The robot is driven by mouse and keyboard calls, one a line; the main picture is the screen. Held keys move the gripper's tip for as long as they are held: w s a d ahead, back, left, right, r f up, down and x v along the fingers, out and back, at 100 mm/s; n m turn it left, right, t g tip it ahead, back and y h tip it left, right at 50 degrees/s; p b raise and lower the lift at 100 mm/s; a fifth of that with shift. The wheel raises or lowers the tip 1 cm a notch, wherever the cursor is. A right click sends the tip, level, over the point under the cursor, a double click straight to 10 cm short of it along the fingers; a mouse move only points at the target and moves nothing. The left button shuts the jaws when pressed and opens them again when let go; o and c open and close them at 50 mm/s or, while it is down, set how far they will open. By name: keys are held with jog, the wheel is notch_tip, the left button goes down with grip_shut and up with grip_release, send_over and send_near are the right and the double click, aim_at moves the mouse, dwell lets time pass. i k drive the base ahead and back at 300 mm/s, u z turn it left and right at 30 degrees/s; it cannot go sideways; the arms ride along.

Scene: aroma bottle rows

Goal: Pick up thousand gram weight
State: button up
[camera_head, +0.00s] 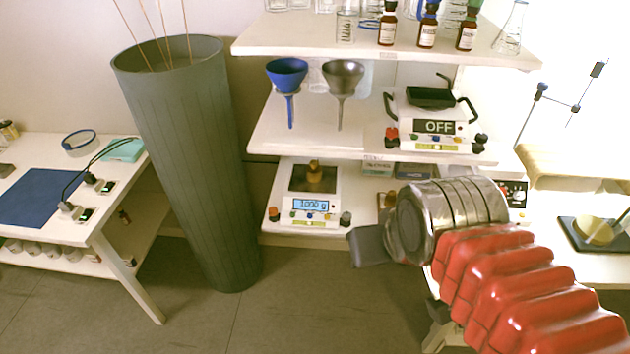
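A small brass weight (315,174) stands upright on the dark pan of a white digital scale (292,212) on the lower shelf. The scale's blue display appears to read 1,000 g. My gripper (368,245) is in front of the shelf, right of and lower than the weight in the picture, and apart from it. Only a grey finger part shows at its tip, so its opening is hidden. My silver wrist and red arm reach in from the lower right and cover the right part of the lower shelf.
A tall grey cylinder (190,160) stands left of the shelf. Above the scale hang a blue funnel (287,75) and a grey funnel (343,75). A device marked OFF (435,125) sits on the middle shelf. The floor in front is clear.

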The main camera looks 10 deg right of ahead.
aim_at(314, 171)
jog(key=k, duration=0.85)
jog(key=u, duration=0.65)
jog(key=i, duration=1.5)
